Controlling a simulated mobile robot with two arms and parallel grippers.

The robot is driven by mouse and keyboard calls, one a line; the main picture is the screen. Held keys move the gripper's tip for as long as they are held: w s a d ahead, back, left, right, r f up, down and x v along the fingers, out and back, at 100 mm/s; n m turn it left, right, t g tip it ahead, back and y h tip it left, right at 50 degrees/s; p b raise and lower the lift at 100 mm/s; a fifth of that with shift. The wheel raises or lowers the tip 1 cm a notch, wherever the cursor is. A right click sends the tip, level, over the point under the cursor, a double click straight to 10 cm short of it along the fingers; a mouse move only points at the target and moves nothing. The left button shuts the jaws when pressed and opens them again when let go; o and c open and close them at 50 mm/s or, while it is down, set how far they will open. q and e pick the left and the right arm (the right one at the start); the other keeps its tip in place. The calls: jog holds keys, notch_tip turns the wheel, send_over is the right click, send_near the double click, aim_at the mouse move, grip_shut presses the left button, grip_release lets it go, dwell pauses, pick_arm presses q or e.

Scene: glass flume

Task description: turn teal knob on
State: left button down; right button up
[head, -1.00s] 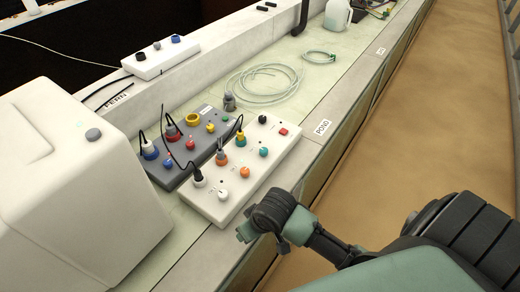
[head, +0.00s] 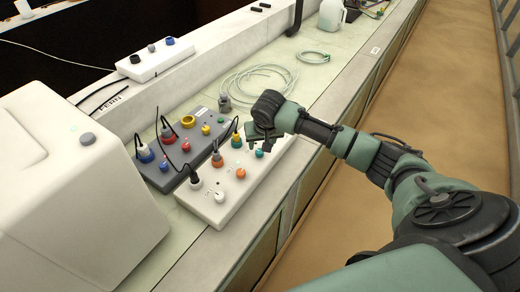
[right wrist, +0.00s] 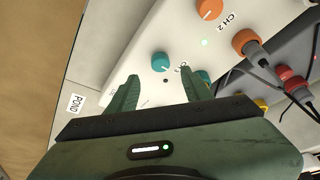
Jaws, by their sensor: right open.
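The teal knob (head: 259,154) is a small round knob with a light pointer mark on the white control box (head: 228,203). In the right wrist view the teal knob (right wrist: 161,62) lies just beyond the gap between my fingertips. My right gripper (head: 258,138) is open and hangs over the far right part of the box. It also shows in the right wrist view (right wrist: 160,77) with nothing between its fingers. A small dark dot sits on the box near the teal knob. The gripper hides part of the box top. My left gripper is not in view.
An orange knob (head: 240,173) and a white knob (head: 219,196) share the box, with cabled plugs beside them. A grey box (head: 172,180) with more plugs stands behind it. A coiled hose (head: 262,82) lies beyond. A white machine (head: 75,190) stands at left.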

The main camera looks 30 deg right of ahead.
aim_at(260, 151)
jog(key=x, duration=0.6)
jog(key=shift+w+f, duration=0.1)
jog(key=shift+f, duration=0.15)
jog(key=shift+c, duration=0.3)
grip_shut()
jog(key=shift+p, duration=0.3)
